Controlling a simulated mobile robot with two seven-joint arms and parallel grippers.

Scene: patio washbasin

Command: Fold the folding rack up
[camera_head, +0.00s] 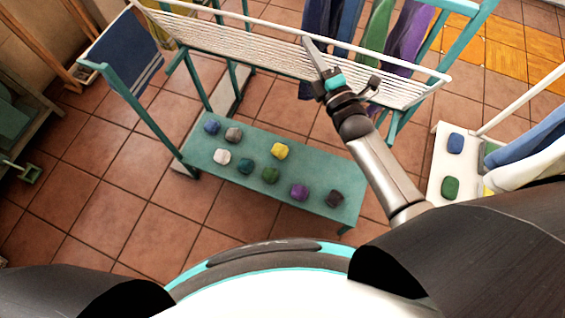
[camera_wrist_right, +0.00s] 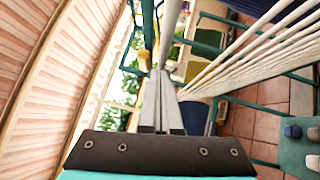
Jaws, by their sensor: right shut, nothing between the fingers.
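The folding rack (camera_head: 262,50) is a long panel of white cords between two white rails, on a teal frame (camera_head: 140,105). It spans the top of the head view, spread out wide. My right gripper (camera_head: 308,44) reaches up over the cords with its fingers together and empty, the tips near the upper white rail. In the right wrist view the shut fingers (camera_wrist_right: 163,88) point along a pale rail (camera_wrist_right: 170,35), with the cords (camera_wrist_right: 260,50) to the right. Whether the tips touch the rail I cannot tell. My left gripper is out of view.
A teal bench (camera_head: 225,178) with several coloured stones stands below the rack. A blue towel (camera_head: 122,52) hangs at the left, and dyed cloths (camera_head: 375,35) hang behind. A white bench (camera_head: 436,165) stands right. Tiled floor (camera_head: 95,205) is clear at left.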

